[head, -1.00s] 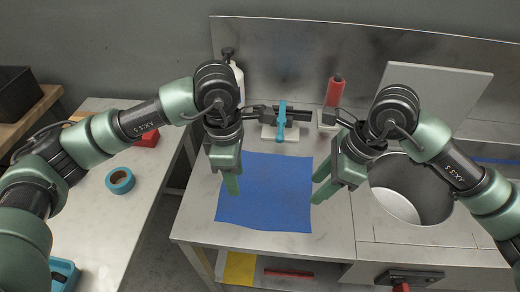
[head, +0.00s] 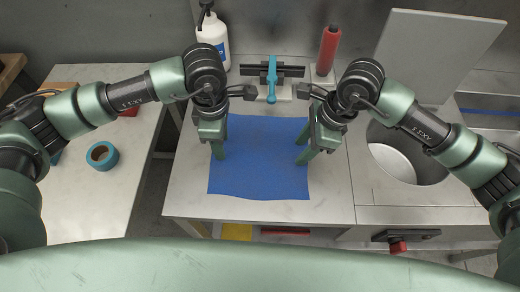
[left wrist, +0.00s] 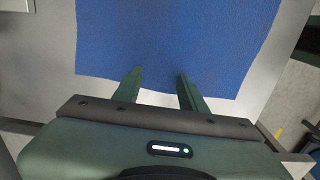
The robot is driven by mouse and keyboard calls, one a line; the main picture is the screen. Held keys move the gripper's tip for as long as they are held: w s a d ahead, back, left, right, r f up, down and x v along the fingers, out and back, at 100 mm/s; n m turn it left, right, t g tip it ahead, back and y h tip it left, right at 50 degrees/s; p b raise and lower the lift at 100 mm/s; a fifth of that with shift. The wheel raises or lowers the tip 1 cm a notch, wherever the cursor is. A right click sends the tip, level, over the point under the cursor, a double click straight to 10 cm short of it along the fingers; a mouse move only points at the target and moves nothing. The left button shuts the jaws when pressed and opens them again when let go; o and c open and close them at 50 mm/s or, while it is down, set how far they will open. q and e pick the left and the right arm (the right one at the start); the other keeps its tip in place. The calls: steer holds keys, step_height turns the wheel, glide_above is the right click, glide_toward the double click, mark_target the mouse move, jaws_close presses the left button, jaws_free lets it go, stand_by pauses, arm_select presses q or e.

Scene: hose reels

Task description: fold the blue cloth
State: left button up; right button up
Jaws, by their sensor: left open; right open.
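The blue cloth (head: 258,172) lies flat and spread out on the light worktop. It also fills the upper part of the left wrist view (left wrist: 175,40). My left gripper (head: 217,156) is over the cloth's left edge, fingers pointing down. In the left wrist view its two fingers (left wrist: 158,78) are apart and empty, with their tips over the cloth near one edge. My right gripper (head: 306,158) is over the cloth's right edge, open, with nothing seen between its fingers. Whether any fingertip touches the cloth I cannot tell.
Behind the cloth stand a white bottle (head: 212,42), a blue-handled fixture (head: 271,80) and a red cylinder (head: 328,48). A round basin (head: 405,160) is at the right. A teal tape roll (head: 102,155) lies on the left table, across a gap.

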arm_select(q)
steer(key=shift+s+f, duration=0.1)
steer(key=shift+f, duration=0.05)
arm_select(e)
steer(key=shift+s+f, duration=0.1)
steer(key=shift+f, duration=0.05)
arm_select(q)
steer(key=shift+f, duration=0.1)
arm_select(e)
steer(key=shift+f, duration=0.1)
arm_select(q)
jaws_close()
arm_select(e)
jaws_close()
stand_by(0.4)
